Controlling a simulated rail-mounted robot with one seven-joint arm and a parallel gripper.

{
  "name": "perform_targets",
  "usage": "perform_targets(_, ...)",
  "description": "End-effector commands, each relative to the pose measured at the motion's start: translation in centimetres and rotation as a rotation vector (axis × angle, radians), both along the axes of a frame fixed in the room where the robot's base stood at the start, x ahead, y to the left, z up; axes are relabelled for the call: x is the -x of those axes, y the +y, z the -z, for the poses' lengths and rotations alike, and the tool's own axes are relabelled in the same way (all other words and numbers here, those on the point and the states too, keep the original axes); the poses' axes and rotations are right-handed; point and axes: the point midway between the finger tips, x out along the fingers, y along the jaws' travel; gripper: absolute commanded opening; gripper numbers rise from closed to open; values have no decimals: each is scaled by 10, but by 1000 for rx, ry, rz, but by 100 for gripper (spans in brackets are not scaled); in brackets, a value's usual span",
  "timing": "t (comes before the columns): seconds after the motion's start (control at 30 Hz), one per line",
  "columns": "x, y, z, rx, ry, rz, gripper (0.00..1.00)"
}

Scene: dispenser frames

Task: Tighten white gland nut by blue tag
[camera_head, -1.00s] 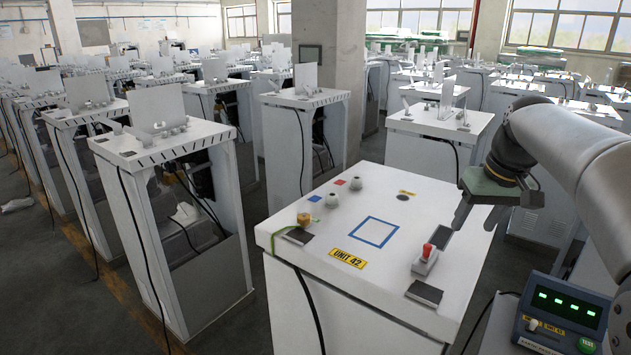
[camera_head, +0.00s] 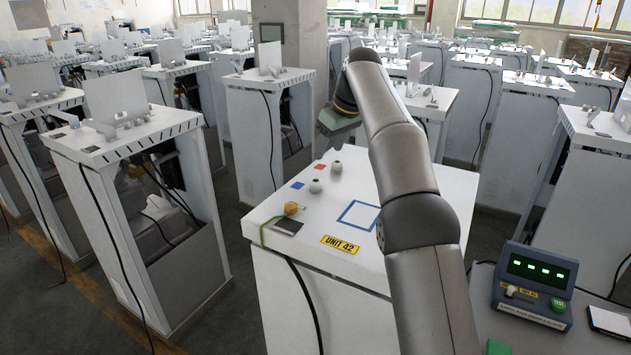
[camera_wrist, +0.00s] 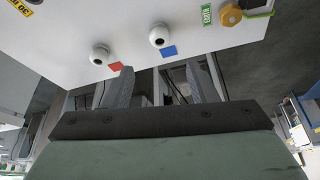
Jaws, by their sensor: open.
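A white, rounded gland nut (camera_head: 316,186) sits on the white cabinet top beside the blue tag (camera_head: 297,185). In the wrist view this nut (camera_wrist: 159,36) and the blue tag (camera_wrist: 168,51) lie just beyond the gap between my fingers. A second white nut (camera_head: 336,167) stands by the red tag (camera_head: 320,166); it shows in the wrist view (camera_wrist: 98,55) up and left of the left finger. My gripper (camera_wrist: 158,66) is open and empty, apart from both nuts. In the head view its fingers are small and hard to make out, over the cabinet's far edge.
A yellow hex fitting (camera_head: 291,208) with a green wire sits at the near left of the cabinet top. A blue square outline (camera_head: 358,215) and UNIT 42 label (camera_head: 340,244) lie to the right. A control box (camera_head: 538,285) stands at right. My arm hides the cabinet's right part.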

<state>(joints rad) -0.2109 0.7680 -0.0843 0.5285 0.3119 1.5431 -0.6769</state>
Motion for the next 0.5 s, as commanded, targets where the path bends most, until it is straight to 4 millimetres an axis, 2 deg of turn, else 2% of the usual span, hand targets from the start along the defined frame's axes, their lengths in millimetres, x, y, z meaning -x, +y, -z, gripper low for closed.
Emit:
perform_targets(0.03, -3, 4, 14, 1, 2, 1, 53)
perform_targets(0.2, -12, 15, 48, 0, 4, 0, 53)
perform_targets(0.5, -25, 30, 93, 0, 0, 1, 53)
